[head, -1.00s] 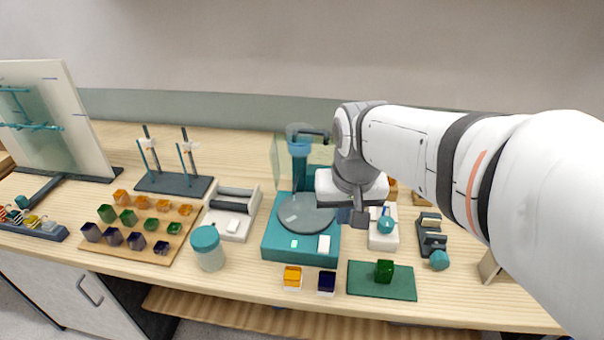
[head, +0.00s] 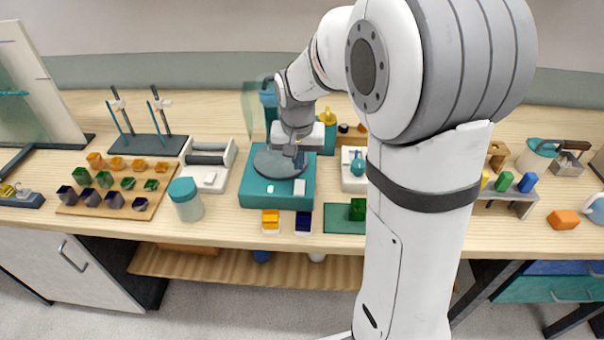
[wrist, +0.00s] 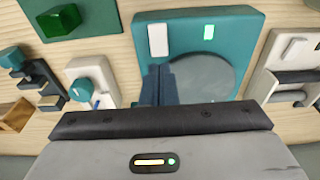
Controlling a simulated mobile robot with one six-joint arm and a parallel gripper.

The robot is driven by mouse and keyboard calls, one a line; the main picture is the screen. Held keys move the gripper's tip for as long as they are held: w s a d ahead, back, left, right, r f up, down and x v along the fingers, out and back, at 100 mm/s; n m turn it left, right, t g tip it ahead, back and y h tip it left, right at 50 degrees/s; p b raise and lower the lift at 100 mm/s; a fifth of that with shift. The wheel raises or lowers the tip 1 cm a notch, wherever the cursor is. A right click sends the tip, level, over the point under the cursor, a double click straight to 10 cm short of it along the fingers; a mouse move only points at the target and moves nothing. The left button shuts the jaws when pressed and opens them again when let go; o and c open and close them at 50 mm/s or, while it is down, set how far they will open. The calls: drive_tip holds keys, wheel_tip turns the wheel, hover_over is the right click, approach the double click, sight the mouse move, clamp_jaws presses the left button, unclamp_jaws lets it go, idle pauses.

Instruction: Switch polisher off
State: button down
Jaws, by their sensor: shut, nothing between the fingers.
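The polisher is a teal machine (head: 252,197) with a round grey disc (head: 270,163) on top. Its front panel has a white switch (head: 299,187) and a small light (head: 270,189). In the wrist view the switch (wrist: 158,40) is a pale rectangle at the panel's left, and the light (wrist: 209,31) glows green. My gripper (head: 299,160) is over the right side of the disc, behind the switch. In the wrist view my shut, empty fingers (wrist: 159,70) point towards the switch, with a gap between. The height above the panel is hard to judge.
A white device with a teal knob (head: 357,164) stands right of the polisher. Orange (head: 270,220) and dark blue (head: 304,220) blocks sit in front. A teal-lidded jar (head: 187,203) and a roller device (head: 208,165) stand to the left. My arm covers the bench at right.

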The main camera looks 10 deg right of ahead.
sight(299, 183)
drive_tip(key=f, duration=0.6)
drive_tip(key=shift+w+d, duration=0.15)
drive_tip(key=shift+w, duration=0.25)
